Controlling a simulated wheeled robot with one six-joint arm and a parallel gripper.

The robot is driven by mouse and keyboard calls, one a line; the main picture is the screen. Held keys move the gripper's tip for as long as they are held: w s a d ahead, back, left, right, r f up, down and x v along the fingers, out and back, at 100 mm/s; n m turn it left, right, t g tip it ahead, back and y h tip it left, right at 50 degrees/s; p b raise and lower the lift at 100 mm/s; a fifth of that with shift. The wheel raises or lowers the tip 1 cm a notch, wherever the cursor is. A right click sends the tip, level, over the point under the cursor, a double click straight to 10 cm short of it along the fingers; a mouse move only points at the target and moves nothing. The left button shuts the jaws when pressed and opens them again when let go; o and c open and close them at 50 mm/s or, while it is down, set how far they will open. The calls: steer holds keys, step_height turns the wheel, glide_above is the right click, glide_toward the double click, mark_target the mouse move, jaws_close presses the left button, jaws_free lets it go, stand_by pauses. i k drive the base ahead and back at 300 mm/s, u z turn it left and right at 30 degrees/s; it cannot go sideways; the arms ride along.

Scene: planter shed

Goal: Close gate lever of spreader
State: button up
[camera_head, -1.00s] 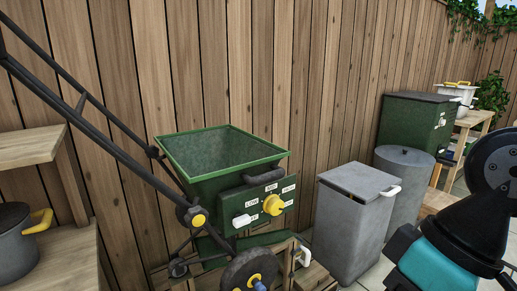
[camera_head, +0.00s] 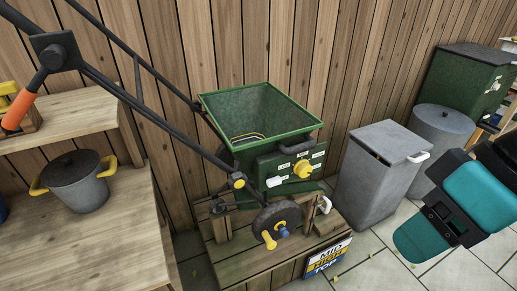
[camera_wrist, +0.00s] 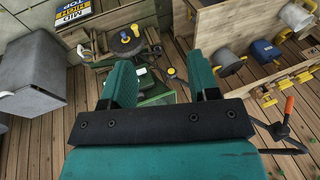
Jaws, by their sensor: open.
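The spreader has a green hopper (camera_head: 258,112) and a long black tubular handle running to the upper left. An orange-gripped lever (camera_head: 20,108) hangs from a black block on that handle; it also shows in the wrist view (camera_wrist: 289,105). The hopper front carries a labelled panel with a white knob (camera_head: 274,181) and a yellow knob (camera_head: 303,169). I cannot tell which of these is the gate lever, nor the gate's state. My gripper (camera_wrist: 161,82) is open and empty, its teal fingers in front of the spreader, well left of the orange grip in the wrist view.
The spreader stands on a wooden platform (camera_head: 240,268) with a sign (camera_head: 327,257). A grey bin (camera_head: 375,185) and a round grey bin (camera_head: 440,140) stand to its right. A wooden shelf unit (camera_head: 110,235) with a lidded pot (camera_head: 78,185) is at left. Paved floor is clear at front right.

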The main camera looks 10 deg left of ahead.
mark_target(53, 57)
steer(key=u, duration=0.9)
steer(key=k, duration=0.15)
steer(key=u, duration=0.75)
